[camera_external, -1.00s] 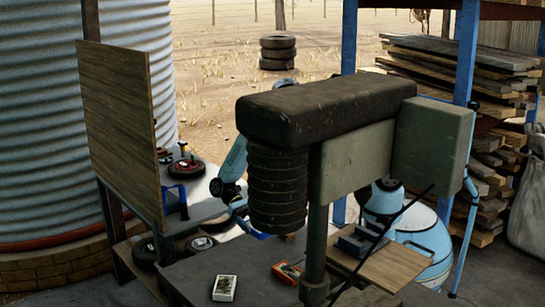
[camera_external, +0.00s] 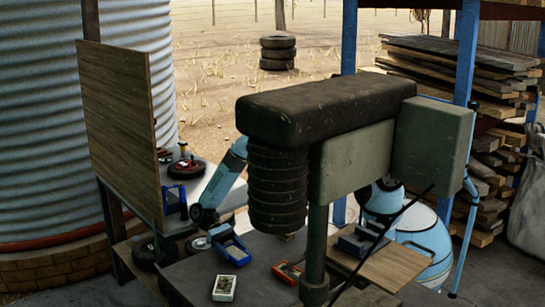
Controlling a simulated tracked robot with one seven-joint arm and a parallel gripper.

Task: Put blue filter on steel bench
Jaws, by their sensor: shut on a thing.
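My gripper (camera_external: 218,237) is at the lower end of my blue-and-white arm, left of the dark ribbed column. It is shut on a blue-framed piece, which looks like the blue filter (camera_external: 233,251), and holds it near the dark table, behind a small white box. I cannot tell whether the filter touches the table. The finger contact is too small to make out. A pale grey top at the back left looks like the steel bench (camera_external: 204,183); the wooden panel and my arm hide parts of it.
The white box (camera_external: 224,288) and a red tray (camera_external: 287,272) lie on the dark table (camera_external: 190,278). A large machine (camera_external: 325,108) blocks much of the view. A blue bin (camera_external: 174,200) stands beside the wooden panel (camera_external: 120,140). Another bin (camera_external: 358,242) sits on a board.

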